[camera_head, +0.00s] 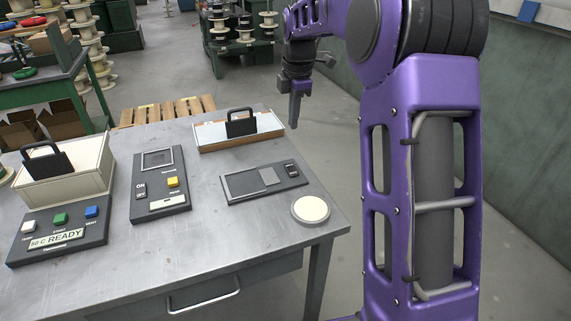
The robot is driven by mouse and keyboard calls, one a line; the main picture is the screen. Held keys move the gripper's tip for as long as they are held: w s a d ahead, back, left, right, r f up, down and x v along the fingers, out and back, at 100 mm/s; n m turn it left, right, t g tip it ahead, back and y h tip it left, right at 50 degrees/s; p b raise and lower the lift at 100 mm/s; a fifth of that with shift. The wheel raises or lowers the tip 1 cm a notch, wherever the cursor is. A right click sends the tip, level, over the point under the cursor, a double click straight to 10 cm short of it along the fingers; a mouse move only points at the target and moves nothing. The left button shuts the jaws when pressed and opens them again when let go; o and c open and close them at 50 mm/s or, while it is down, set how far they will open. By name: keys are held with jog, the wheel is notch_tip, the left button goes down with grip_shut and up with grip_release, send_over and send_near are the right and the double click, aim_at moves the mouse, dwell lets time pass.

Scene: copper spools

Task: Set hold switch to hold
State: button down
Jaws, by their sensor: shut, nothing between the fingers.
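No label reading "hold" is legible, so I cannot tell for sure which control is the hold switch. A dark flat panel (240,187) lies on the right part of the table with a grey sliding piece (269,176) and a small black switch (292,170) at its right end. A dark control box (160,207) in the middle has a black ON/OFF rocker (141,190) and a yellow button (173,182). My gripper (294,122) points down, shut and empty, off the table's far right corner, apart from all the controls.
The grey metal table (225,240) also bears a left device with several buttons and a "50 C READY" display (57,240), a shallow tray with a black handle (240,125) and a round cream disc (311,209). A pallet (165,110) lies behind. The table's front is clear.

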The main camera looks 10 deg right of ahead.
aim_at(290, 165)
jog(key=shift+d+r, duration=0.1)
jog(key=f, duration=0.4)
jog(key=w+f+b, duration=0.1)
jog(key=f, duration=0.4)
jog(key=w+f+b, duration=0.1)
jog(key=f, duration=0.4)
jog(key=shift+a, duration=0.2)
